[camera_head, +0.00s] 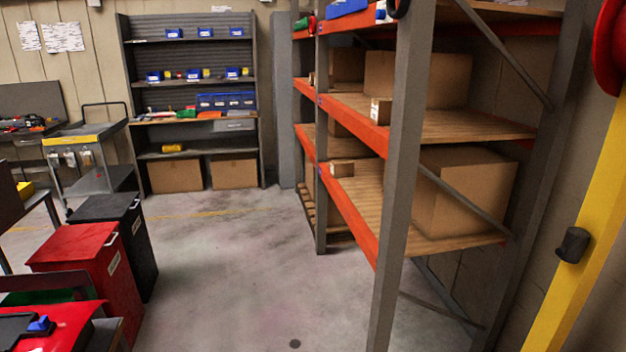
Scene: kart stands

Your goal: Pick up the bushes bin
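Several small blue bins stand on the far grey shelving unit (188,60). One is a blue bin (174,33) on the upper shelf, and another is a blue bin (153,76) on the middle shelf. A cluster of blue bins (226,101) sits above the worktop. A larger blue bin (346,8) is cut off by the top edge, on the near orange rack. I cannot tell which of them is the bushes bin, as no label is readable. Neither of my grippers is in view.
An orange and grey rack (400,180) with cardboard boxes fills the right side. A red bin (90,265), a black bin (125,225) and a metal cart (92,165) stand at left. The concrete floor (235,270) between them is clear. A yellow post (590,220) is at far right.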

